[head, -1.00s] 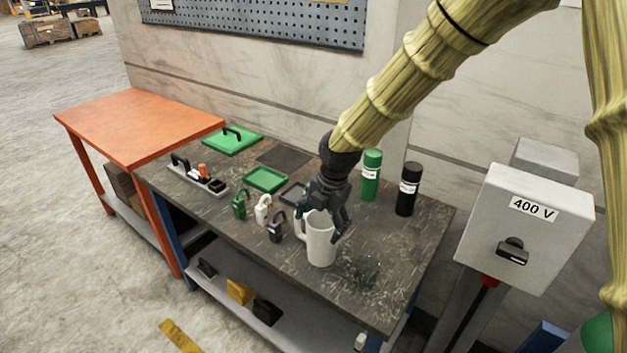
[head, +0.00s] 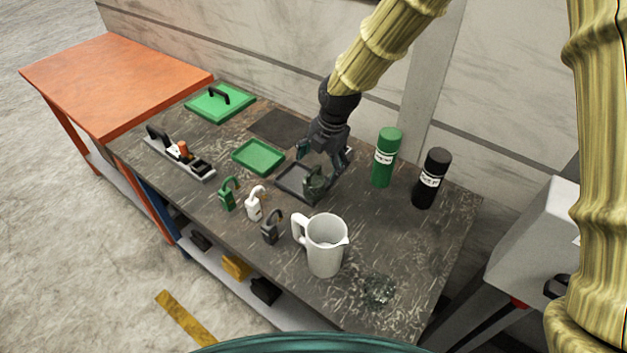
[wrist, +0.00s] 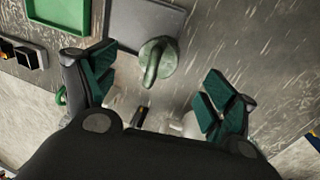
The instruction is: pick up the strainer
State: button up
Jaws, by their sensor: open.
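My gripper (head: 325,163) is open and empty over the back middle of the workbench, its fingers pointing down. A small olive-grey rounded object (head: 315,183) with a loop-like top stands below the fingertips at the dark tray's edge. In the wrist view, this rounded object (wrist: 153,66) lies ahead of the space between the fingers (wrist: 156,88), apart from both. A clear, mesh-like piece (head: 379,290) lies at the bench's front right. I cannot tell for sure which of these two is the strainer.
A white jug (head: 326,246) stands in front of my gripper, with green (head: 228,193), white (head: 254,203) and black (head: 270,227) padlocks to its left. A green canister (head: 386,158) and a black canister (head: 431,178) stand right. A green tray (head: 258,144) lies left of the dark tray (head: 288,184).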

aim_at(315, 180)
jog(key=shift+w+a+f, duration=0.1)
jog(key=shift+w+f, duration=0.15)
jog(key=shift+f, duration=0.4)
jog(key=shift+w+f, duration=0.25)
jog(key=shift+f, duration=0.35)
jog(key=shift+s+a+f+p, duration=0.2)
jog(key=shift+s+p, duration=0.2)
jog(key=shift+p, duration=0.15)
jog(key=shift+a+f+p, duration=0.2)
jog(key=shift+f+p, duration=0.25)
jog(key=shift+f, duration=0.65)
jog(key=shift+a+f+p, duration=0.2)
jog(key=shift+f+p, duration=0.25)
jog(key=shift+f, duration=0.65)
jog(key=shift+w, duration=0.1)
jog(key=shift+c, duration=0.2)
jog(key=c, duration=1.3)
